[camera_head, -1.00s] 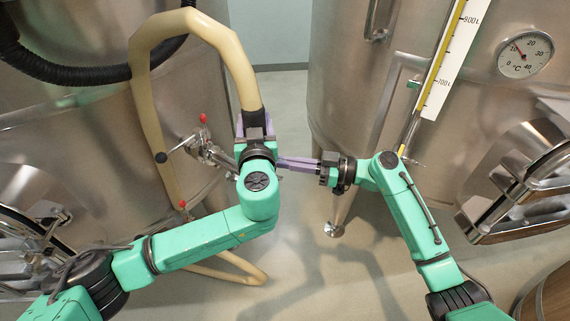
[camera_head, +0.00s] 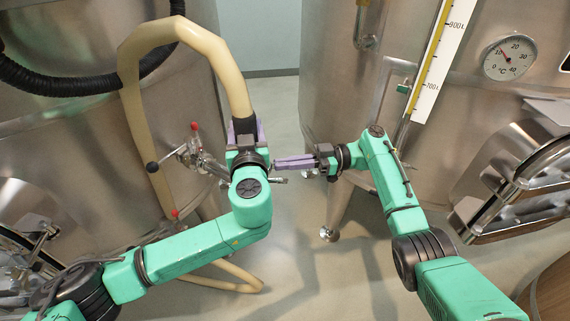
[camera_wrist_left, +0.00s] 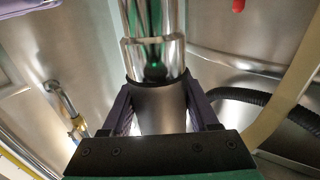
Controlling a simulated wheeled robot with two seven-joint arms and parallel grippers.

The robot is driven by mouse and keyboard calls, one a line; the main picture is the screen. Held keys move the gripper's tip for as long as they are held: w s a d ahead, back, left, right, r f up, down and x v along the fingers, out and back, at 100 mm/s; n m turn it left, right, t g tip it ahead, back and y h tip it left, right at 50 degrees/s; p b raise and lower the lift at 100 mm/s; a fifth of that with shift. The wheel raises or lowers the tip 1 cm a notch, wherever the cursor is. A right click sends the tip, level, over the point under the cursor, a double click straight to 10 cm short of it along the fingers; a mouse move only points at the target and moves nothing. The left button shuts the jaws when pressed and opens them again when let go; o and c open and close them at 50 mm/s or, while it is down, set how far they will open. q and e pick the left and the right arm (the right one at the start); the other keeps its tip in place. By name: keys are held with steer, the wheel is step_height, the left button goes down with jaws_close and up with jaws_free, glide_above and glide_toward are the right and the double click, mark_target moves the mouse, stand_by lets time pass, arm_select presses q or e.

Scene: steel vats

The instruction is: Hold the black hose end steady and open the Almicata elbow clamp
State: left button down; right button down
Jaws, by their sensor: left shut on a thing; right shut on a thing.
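The black hose end (camera_head: 243,128) is the dark cuff of the cream hose (camera_head: 188,28). My left gripper (camera_head: 245,132) is shut around it. In the left wrist view the cuff (camera_wrist_left: 160,108) sits between my purple fingers, in line with a shiny steel pipe (camera_wrist_left: 152,55). My right gripper (camera_head: 278,163) comes in from the right with its purple fingers shut beside my left wrist. A small steel part (camera_head: 279,181) shows just below its fingertips, probably the elbow clamp's. The clamp is mostly hidden behind my left wrist, so its state cannot be told.
Steel vats stand left (camera_head: 60,130) and right (camera_head: 340,90). A valve with red-tipped levers (camera_head: 195,150) is left of my left gripper. A black corrugated hose (camera_head: 90,85) hangs upper left. A thermometer dial (camera_head: 509,56) is upper right. Open floor lies between the vats.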

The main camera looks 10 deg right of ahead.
stand_by(0.3)
steer(key=c, duration=1)
jaws_free()
steer(key=shift+w, duration=0.1)
